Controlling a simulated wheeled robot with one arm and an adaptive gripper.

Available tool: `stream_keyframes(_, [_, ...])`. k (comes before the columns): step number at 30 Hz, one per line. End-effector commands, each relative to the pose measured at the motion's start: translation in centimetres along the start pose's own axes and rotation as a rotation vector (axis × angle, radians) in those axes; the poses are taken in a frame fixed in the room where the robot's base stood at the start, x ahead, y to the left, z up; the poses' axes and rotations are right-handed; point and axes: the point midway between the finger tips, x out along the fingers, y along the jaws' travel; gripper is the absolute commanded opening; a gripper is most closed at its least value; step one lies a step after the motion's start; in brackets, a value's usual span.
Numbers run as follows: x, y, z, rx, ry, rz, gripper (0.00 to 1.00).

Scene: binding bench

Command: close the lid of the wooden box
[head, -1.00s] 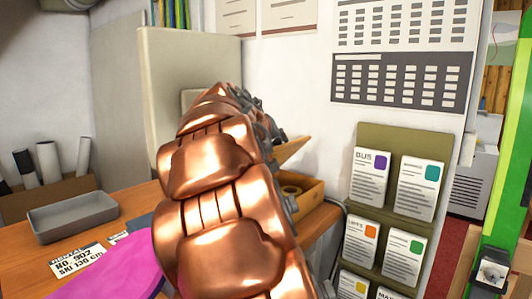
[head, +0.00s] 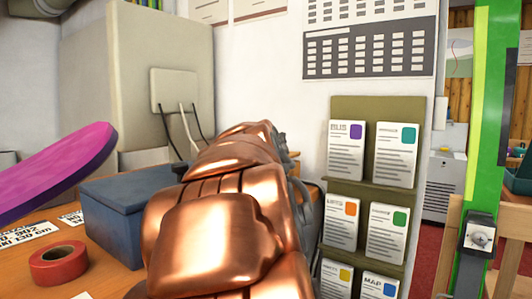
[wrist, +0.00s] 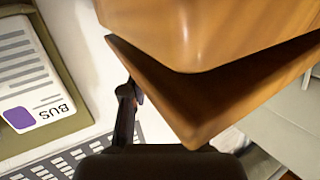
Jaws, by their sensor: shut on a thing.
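The wooden box (wrist: 225,28) fills the top of the wrist view, which is turned upside down. Its lid (wrist: 185,118) shows as a slanted wooden panel with a dark wedge-shaped gap between it and the box, so it stands ajar. My gripper (wrist: 132,95) is at the lid's edge, shut on it. One dark finger shows against the lid; the other is hidden.
A blue box (head: 125,205), a red tape roll (head: 58,263) and a purple board (head: 55,172) are on the bench at left. A leaflet rack (head: 365,180) on the wall is close to the right of my arm. A green post (head: 492,120) stands farther right.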

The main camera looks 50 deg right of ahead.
Motion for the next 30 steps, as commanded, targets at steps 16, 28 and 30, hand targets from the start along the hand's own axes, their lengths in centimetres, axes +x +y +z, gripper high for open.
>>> stream_keyframes(16, [0.07,0.52,1.41,0.082,0.039,-0.016,0.00])
stream_keyframes(28, [0.09,0.51,1.45,0.082,0.038,-0.016,0.47])
stream_keyframes(30, [0.08,0.50,1.41,0.081,0.039,-0.016,0.55])
